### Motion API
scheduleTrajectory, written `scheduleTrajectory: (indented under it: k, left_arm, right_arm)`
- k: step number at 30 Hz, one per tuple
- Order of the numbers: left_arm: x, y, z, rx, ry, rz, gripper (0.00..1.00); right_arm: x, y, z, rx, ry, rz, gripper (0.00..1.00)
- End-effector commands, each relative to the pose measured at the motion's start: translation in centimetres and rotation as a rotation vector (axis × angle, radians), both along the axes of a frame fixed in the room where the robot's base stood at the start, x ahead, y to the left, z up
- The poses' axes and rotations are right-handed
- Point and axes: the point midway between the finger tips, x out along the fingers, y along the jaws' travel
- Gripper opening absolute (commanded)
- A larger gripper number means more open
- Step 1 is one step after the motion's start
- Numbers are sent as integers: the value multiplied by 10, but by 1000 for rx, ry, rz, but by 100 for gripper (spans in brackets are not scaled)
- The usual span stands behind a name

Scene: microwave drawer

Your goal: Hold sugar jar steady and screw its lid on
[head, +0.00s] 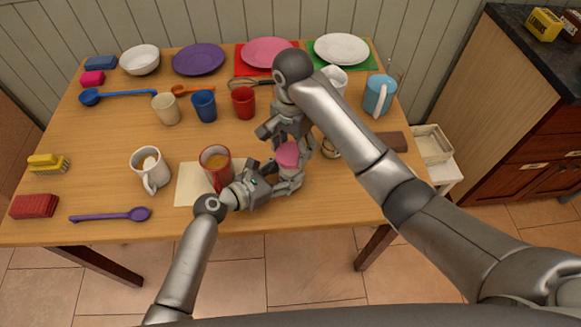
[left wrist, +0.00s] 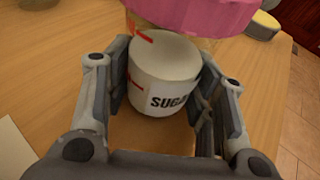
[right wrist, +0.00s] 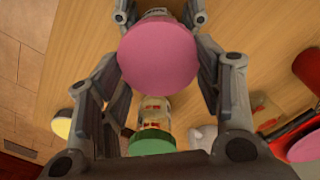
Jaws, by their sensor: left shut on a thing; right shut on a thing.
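The sugar jar (left wrist: 165,85) stands upright between the fingers of my left gripper (left wrist: 165,105), its white SUGAR label facing the camera. In the head view my left gripper (head: 287,182) is shut on the jar near the table's front edge, hiding most of it. The pink lid (head: 288,155) is at the jar's top, and it also shows in the left wrist view (left wrist: 195,12). My right gripper (right wrist: 160,75) is shut around the pink lid (right wrist: 158,52) from above.
A red mug (head: 216,165) stands just left of my left gripper, with a white mug (head: 150,168) beyond. A brown block (head: 392,141) lies at the right edge.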

Motion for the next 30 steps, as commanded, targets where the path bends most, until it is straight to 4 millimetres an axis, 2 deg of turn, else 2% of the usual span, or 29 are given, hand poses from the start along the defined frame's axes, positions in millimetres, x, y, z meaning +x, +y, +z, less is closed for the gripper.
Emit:
scheduleTrajectory:
  k: [8, 18, 26, 27, 30]
  left_arm:
    - [-4, -4, -2, -1, 6, -11, 8]
    - [-5, -6, -2, -1, 6, -17, 8]
    - [-6, -7, -1, -2, 4, -18, 8]
    - [-6, -7, -1, -2, 4, -18, 8]
    - [-6, -7, -1, -3, 4, -18, 8]
  right_arm:
    - [1, 4, 0, 10, -9, -122, 31]
    - [2, 4, 1, 11, -9, -440, 31]
    - [2, 4, 2, 13, -10, -471, 31]
    - [2, 4, 2, 12, -11, -471, 61]
    - [2, 4, 2, 13, -10, -470, 74]
